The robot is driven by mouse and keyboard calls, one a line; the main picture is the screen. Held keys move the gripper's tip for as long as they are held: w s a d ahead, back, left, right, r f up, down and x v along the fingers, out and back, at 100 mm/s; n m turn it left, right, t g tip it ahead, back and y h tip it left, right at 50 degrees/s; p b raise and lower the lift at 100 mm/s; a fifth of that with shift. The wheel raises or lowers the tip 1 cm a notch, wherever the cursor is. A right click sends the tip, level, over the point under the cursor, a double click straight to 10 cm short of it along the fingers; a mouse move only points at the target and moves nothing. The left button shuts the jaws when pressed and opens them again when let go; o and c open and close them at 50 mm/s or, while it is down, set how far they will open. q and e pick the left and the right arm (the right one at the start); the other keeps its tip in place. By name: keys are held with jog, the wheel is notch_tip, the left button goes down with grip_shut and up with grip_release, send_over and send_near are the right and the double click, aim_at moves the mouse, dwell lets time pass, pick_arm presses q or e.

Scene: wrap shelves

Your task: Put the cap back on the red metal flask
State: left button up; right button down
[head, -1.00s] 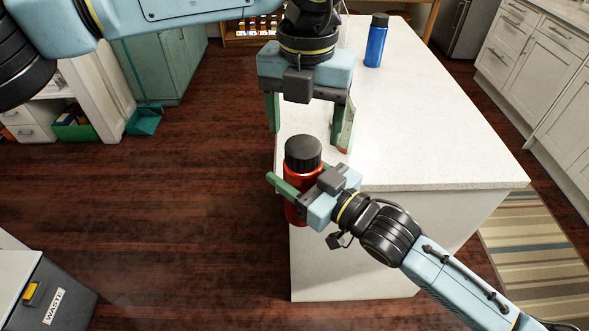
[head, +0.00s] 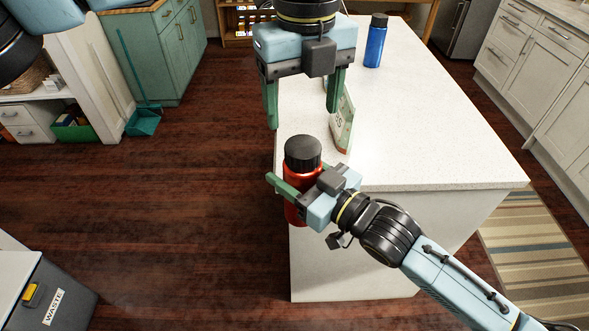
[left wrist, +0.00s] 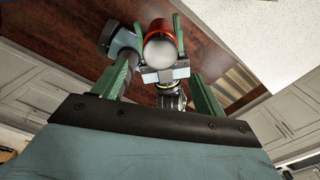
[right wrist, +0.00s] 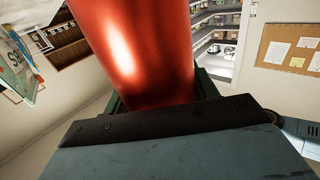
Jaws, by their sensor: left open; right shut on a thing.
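The red metal flask (head: 297,208) is upright in my right gripper (head: 294,192), which is shut around its body near the front left edge of the white counter. The black cap (head: 302,153) sits on top of the flask. The flask's red body fills the middle of the right wrist view (right wrist: 135,50). My left gripper (head: 303,115) is open and empty, above and behind the cap and apart from it. In the left wrist view the flask (left wrist: 160,27) shows between the left fingers, with a pale, bright round top.
A blue bottle with a black lid (head: 376,42) stands at the back of the counter (head: 430,130). A green and white box or bag (head: 343,122) stands close behind the flask. A waste bin (head: 45,295) is at lower left. The counter's right half is clear.

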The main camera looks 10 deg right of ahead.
aim_at(303, 146)
pick_arm(q)
notch_tip(303, 146, down, 8)
jog(key=shift+f, duration=0.1)
dwell(0.4)
jog(key=c, duration=1)
jog(key=m, duration=0.6)
jog(key=o, duration=1.1)
jog(key=shift+r, duration=0.2)
